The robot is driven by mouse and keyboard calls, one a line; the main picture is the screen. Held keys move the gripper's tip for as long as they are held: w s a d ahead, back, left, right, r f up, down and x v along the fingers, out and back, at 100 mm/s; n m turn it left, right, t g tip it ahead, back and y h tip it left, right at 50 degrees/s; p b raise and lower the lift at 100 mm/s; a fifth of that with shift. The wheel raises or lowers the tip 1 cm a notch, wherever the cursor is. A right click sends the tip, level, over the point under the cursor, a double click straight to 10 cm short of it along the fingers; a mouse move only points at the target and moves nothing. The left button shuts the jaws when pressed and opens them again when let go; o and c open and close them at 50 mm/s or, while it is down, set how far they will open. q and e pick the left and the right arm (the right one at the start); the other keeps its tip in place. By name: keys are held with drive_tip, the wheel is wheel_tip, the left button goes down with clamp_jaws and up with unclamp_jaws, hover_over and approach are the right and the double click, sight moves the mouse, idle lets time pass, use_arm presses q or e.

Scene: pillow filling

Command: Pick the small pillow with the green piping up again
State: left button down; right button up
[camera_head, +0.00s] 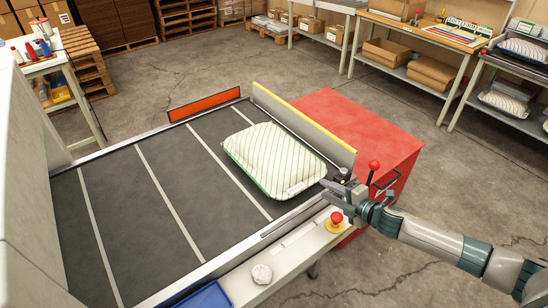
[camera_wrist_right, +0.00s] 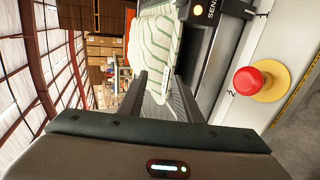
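The small pillow (camera_head: 273,160), white with green stripes and green piping, lies flat on the dark belt near its right end, against the low guard wall. My right gripper (camera_head: 337,187) is at the pillow's near right corner, at the belt's edge. In the right wrist view the two fingers (camera_wrist_right: 161,80) stand apart. The pillow (camera_wrist_right: 157,38) shows beyond them, its lower end and a pale label in line with the gap. I cannot tell whether the fingers touch it. My left gripper is not in view.
The guard wall (camera_head: 300,125) with a yellow top edge stands right of the pillow, before a red cabinet (camera_head: 375,135). An orange-red board (camera_head: 204,104) stands at the belt's far edge. A red stop button (camera_head: 336,219) sits on the front rail. The belt's left part is bare.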

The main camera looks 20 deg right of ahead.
sight(308, 187)
drive_tip(key=shift+w+f, duration=0.1)
drive_tip(key=shift+w, duration=0.05)
idle(0.3)
drive_tip(key=shift+w+a+f+b, duration=0.3)
drive_tip(key=shift+w+f+b, duration=0.5)
drive_tip(key=shift+b, duration=0.05)
drive_tip(key=shift+w+a+f+b, duration=0.3)
drive_tip(key=shift+w+f+b, duration=0.5)
drive_tip(key=shift+w+f, duration=0.05)
drive_tip(key=shift+w+a+f+b, duration=0.3)
drive_tip(key=shift+w+f+b, duration=0.5)
drive_tip(key=shift+b, duration=0.05)
drive_tip(key=shift+b+x, duration=0.55)
drive_tip(key=shift+x, duration=1.9)
